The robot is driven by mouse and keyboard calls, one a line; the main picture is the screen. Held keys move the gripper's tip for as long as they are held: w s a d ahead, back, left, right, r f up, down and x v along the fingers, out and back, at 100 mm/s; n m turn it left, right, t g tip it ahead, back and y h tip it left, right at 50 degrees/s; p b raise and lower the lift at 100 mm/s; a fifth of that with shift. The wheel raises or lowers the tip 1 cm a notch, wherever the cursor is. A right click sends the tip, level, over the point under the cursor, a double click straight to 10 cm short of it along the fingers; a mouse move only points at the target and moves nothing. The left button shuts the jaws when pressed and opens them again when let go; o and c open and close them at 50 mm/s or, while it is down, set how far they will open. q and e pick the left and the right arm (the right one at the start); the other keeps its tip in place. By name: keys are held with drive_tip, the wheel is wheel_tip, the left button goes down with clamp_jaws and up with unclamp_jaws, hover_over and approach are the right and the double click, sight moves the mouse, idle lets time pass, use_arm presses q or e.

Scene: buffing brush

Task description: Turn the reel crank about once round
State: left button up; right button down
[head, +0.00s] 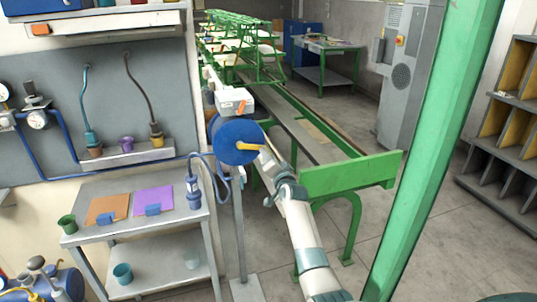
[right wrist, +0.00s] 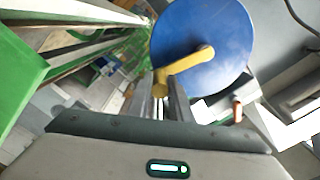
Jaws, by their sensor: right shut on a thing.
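The reel is a blue round disc (head: 235,138) on a stand left of the green rail frame in the head view. It fills the upper middle of the right wrist view (right wrist: 222,30). Its yellow crank (head: 247,147) points right from the hub in the head view. In the right wrist view the crank arm (right wrist: 190,62) runs from the hub down and left to its handle (right wrist: 160,84). My right gripper (head: 263,153) is shut on the crank handle, with its fingers (right wrist: 169,92) at the handle; the fingers partly hide the grip. My left gripper is not in view.
A white-and-orange box (head: 234,101) sits just above the reel. A grey cart (head: 140,229) with cups and coloured sheets stands at left. A green frame (head: 347,176) is close right of my right arm, and a green post (head: 432,150) stands farther right.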

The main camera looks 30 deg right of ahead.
drive_tip(key=w+a+f+m, duration=0.2)
drive_tip(key=a+f+m, duration=0.4)
drive_tip(key=m, duration=0.8)
drive_tip(key=shift+a+f, duration=0.2)
drive_tip(key=shift+a, duration=0.7)
drive_tip(key=c, duration=1.6)
unclamp_jaws()
drive_tip(key=shift+s+a, duration=0.1)
drive_tip(key=shift+s, duration=0.1)
